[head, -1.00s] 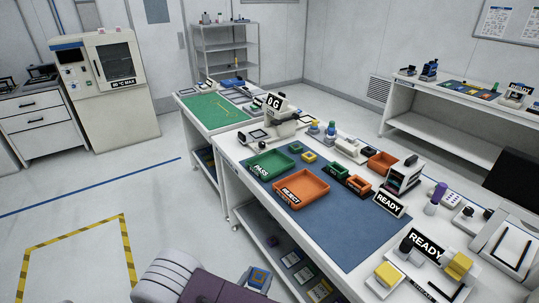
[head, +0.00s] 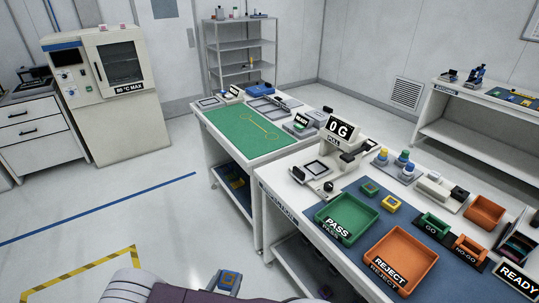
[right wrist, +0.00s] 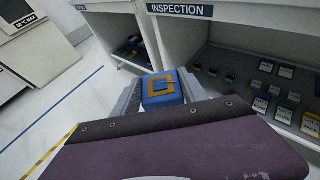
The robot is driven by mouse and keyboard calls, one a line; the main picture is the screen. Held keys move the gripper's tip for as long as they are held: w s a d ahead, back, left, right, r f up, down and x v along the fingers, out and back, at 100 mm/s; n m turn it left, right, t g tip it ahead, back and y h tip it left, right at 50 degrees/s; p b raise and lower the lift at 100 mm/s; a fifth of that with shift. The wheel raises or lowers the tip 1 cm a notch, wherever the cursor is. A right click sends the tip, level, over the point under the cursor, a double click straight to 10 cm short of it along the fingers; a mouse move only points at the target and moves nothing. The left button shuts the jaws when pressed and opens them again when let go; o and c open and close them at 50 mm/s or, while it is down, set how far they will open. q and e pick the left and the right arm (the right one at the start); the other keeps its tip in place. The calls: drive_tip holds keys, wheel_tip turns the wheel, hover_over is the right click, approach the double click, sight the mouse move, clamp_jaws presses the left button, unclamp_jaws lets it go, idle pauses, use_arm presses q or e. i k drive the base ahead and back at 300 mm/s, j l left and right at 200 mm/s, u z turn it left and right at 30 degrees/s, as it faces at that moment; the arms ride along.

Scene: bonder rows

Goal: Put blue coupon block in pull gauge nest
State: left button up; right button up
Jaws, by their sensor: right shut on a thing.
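The blue coupon block (head: 230,277), with a yellow-orange square pattern on top, is held between the jaws of my right gripper (head: 227,283) at the bottom of the head view. In the right wrist view the block (right wrist: 162,90) sits between the two grey fingers of the right gripper (right wrist: 163,93), in front of the inspection bench. The pull gauge (head: 340,132), a white device with a "0 G" display, stands on the bench, apart from the block. A dark square frame (head: 316,169) on the light base in front of it looks like its nest. My left gripper is not in view.
The inspection bench (head: 290,222) carries a green PASS tray (head: 365,222), an orange REJECT tray (head: 425,262) and small yellow and green pieces on a blue mat. A bench with a green mat (head: 240,147) stands behind. Open floor (head: 130,215) lies to the left.

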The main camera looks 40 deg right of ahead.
sight(316, 168)
drive_tip(key=i+j+z, duration=0.1)
drive_tip(key=i+z, duration=0.2)
drive_tip(key=i, duration=0.2)
drive_tip(key=i+j+z, duration=0.3)
drive_tip(key=i, duration=0.25)
drive_tip(key=i+j+z, duration=0.3)
drive_tip(key=i, duration=0.2)
drive_tip(key=l, duration=0.1)
